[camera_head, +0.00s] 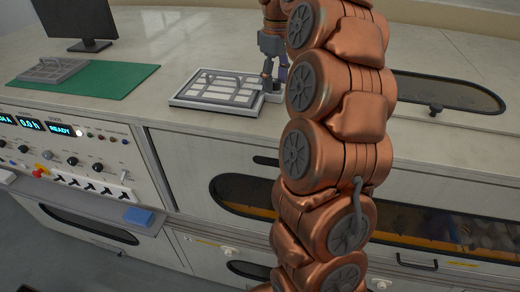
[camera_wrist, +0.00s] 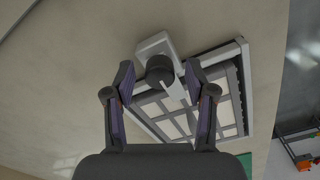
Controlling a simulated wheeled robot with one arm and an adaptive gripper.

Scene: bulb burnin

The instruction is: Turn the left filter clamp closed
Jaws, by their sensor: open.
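A pale filter frame (camera_head: 188,101) with a grid of panels lies flat on the bench top. It also shows in the wrist view (camera_wrist: 240,78). A clamp with a dark round knob (camera_wrist: 160,69) on a light block (camera_wrist: 150,44) stands at the frame's edge. A light bar runs from the knob toward the frame. My gripper (camera_wrist: 160,77) is open, with one fingertip on each side of the knob. Gaps show between the fingertips and the knob. In the head view my gripper (camera_head: 268,80) is low at the frame's right edge and mostly hides the clamp.
A green mat (camera_head: 120,83) with a grey plate (camera_head: 48,71) on it lies at left, near a monitor (camera_head: 82,20). A control panel with switches (camera_head: 92,186) fills the bench's front left. A dark oval recess (camera_head: 450,92) is at right.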

